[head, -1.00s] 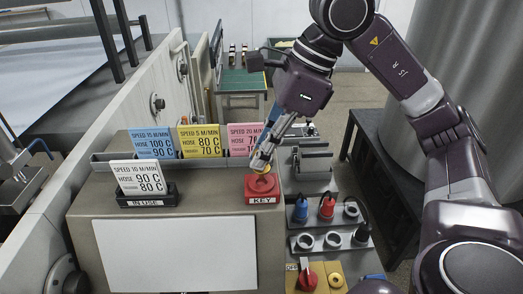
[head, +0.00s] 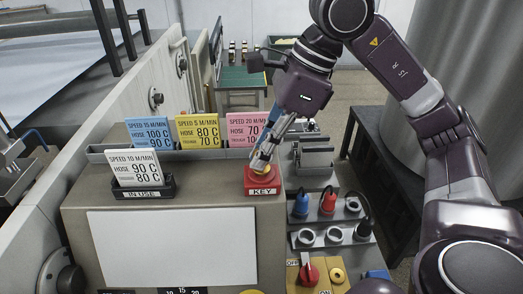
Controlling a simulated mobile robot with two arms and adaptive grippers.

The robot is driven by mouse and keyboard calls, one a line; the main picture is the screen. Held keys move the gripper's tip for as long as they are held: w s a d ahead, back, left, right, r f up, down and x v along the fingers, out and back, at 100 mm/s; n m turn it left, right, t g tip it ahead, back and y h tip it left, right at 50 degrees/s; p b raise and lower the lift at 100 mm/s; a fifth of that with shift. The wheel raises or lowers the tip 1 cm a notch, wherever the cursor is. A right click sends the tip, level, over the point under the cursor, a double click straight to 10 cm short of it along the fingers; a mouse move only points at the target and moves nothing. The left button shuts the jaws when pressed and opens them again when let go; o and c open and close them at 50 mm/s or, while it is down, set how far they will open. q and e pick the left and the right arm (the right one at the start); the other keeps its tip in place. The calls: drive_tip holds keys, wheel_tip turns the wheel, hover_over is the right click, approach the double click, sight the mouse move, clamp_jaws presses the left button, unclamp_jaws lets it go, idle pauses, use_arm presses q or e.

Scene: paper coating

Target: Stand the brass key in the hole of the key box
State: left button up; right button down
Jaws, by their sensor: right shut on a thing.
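The red key box (head: 263,186), labelled KEY, sits at the right front edge of the grey cabinet top. My right gripper (head: 263,163) reaches down from the upper right and is shut on the brass key (head: 262,172). The key shows as a small yellow piece right at the top of the box; the fingers hide part of it and the hole. I cannot tell how far the key is in the hole. My left gripper does not show clearly; only a grey piece of metal is at the left edge.
A white card stands in the IN USE holder (head: 144,188). Blue, yellow and pink cards stand in a grey rack (head: 112,156) behind. Plugs and sockets fill the panel (head: 330,218) to the right, with a red switch (head: 308,272) below. The cabinet top between holder and key box is clear.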

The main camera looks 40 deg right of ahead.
drive_tip(key=shift+f, duration=0.25)
drive_tip(key=c, duration=2)
unclamp_jaws()
drive_tip(key=shift+o, duration=0.2)
drive_tip(key=v, duration=1.2)
drive_tip(key=shift+a, duration=0.1)
